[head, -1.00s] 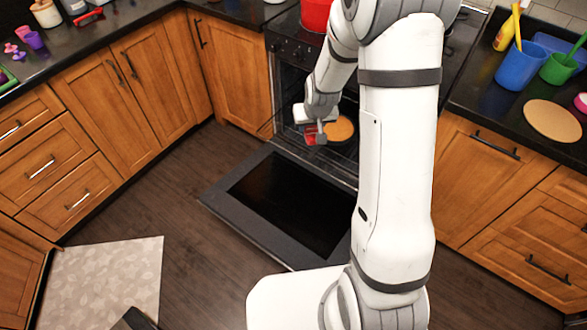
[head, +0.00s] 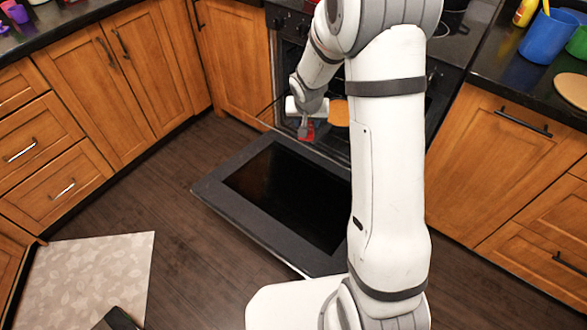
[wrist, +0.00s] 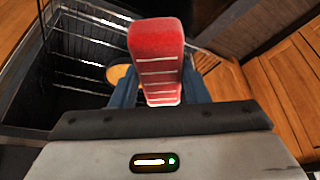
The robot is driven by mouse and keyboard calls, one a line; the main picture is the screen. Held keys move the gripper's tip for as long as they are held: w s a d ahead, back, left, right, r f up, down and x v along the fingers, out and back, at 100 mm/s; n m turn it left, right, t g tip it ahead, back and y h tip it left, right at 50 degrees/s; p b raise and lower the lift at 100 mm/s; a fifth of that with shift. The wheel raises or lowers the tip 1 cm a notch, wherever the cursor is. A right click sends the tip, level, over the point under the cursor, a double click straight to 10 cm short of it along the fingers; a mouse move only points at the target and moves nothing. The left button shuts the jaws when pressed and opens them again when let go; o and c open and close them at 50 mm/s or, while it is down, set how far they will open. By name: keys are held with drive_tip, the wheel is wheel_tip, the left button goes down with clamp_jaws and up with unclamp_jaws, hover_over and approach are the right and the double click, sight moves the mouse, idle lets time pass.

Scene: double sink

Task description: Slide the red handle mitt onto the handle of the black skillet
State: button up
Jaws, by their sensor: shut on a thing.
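The red handle mitt (wrist: 157,50) is held upright between the blue fingers of my gripper (wrist: 160,92) in the wrist view. In the head view the red mitt (head: 308,133) shows below my gripper (head: 305,122), at the mouth of the open oven. A round orange surface (head: 339,111) lies inside the oven, right of and behind the mitt. It appears to be the food in the black skillet, whose dark rim blends into the oven. Part of the orange surface (wrist: 121,74) shows behind the fingers in the wrist view. The skillet's handle cannot be made out, and the mitt is apart from the orange surface.
The oven door (head: 280,200) hangs open and low in front of the oven. Wire racks (wrist: 85,55) line the oven's inside in the wrist view. Wooden cabinets (head: 140,60) stand to the left and right.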

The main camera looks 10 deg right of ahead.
sight(317, 137)
drive_tip(key=w+a+f+m+h+b, duration=0.1)
drive_tip(key=w+f+m+b, duration=0.2)
drive_tip(key=f+b, duration=0.9)
drive_tip(key=w+a+f+m+g+h+b, duration=0.1)
drive_tip(key=w+f+m+b, duration=0.2)
drive_tip(key=f+b, duration=1)
drive_tip(key=b, duration=0.4)
drive_tip(key=shift+w+a+m, duration=0.2)
drive_tip(key=shift+w+m, duration=0.1)
drive_tip(key=shift+w, duration=0.1)
drive_tip(key=shift+r, duration=0.1)
drive_tip(key=shift+b, duration=0.35)
drive_tip(key=shift+w+d+p, duration=2.5)
drive_tip(key=shift+w+d, duration=2.5)
drive_tip(key=o, duration=1.2)
